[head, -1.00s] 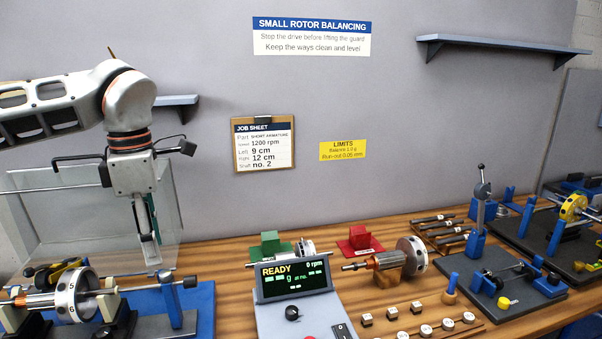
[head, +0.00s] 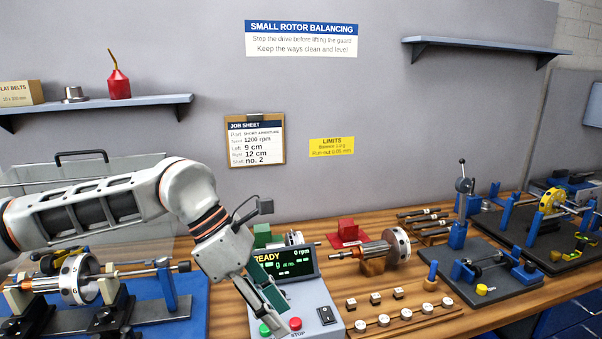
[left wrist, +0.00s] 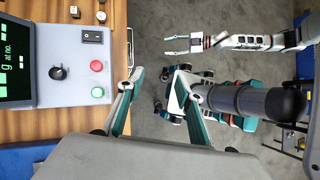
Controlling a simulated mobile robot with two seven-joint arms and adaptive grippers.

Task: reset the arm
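My left arm reaches across from the left in the head view. Its gripper (head: 266,303) hangs tilted in front of the balancer's control box (head: 318,296), covering part of its display. In the left wrist view the left fingers (left wrist: 155,78) stand apart with nothing between them, just off the bench's front edge. My right gripper (left wrist: 178,45) shows in the left wrist view, out over the floor; its fingers look apart and empty. It is not in the head view. The clear guard (head: 30,180) with its black handle stands at the back left, partly behind my left arm.
A rotor (head: 75,280) sits on the blue-based stand at left. An armature (head: 385,248) rests right of the display. A row of small weights (head: 405,312) lies at the front. A wall shelf (head: 150,101) holds a red oil can (head: 119,82).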

